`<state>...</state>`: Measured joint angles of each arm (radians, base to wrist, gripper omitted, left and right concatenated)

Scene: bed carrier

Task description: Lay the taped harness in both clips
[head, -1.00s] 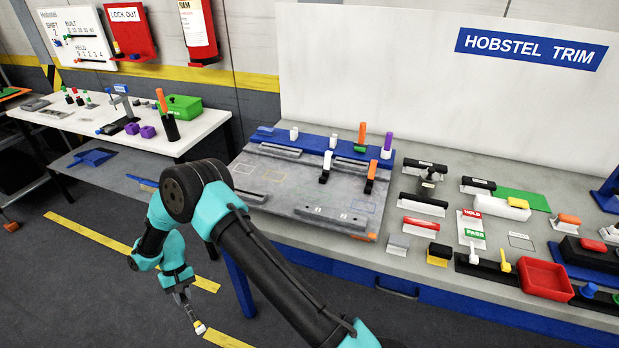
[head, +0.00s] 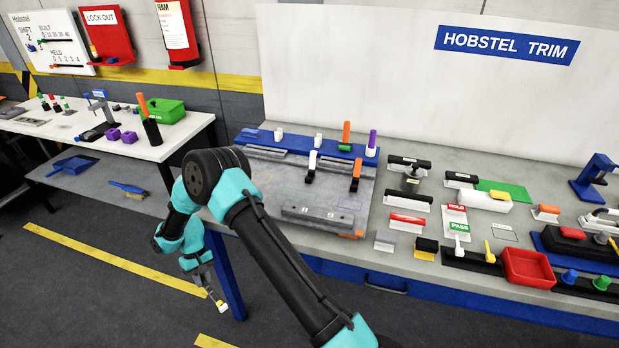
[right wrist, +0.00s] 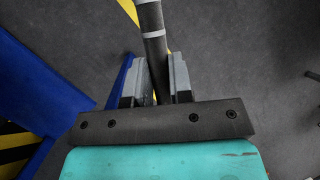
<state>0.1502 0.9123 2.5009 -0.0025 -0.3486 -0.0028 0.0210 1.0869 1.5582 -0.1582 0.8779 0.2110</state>
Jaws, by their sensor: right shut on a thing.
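My right gripper (head: 213,295) hangs low over the floor in front of the bench, near the blue bench leg. In the right wrist view its two grey fingers (right wrist: 155,80) are shut on a dark, rod-like length with white bands, which looks like the taped harness (right wrist: 152,45). Its far end runs out of the top of that view. On the bench board, a white-and-black upright piece (head: 311,167) and an orange-and-black one (head: 355,175) stand near the middle. I cannot tell whether these are the clips. My left gripper is out of view.
The grey board (head: 275,181) lies on the bench's left part. A red tray (head: 528,268), a red-handled block (head: 407,222) and several small tools crowd the bench to the right. A blue bench leg (head: 226,272) stands beside my gripper. A white side table (head: 70,140) is at left.

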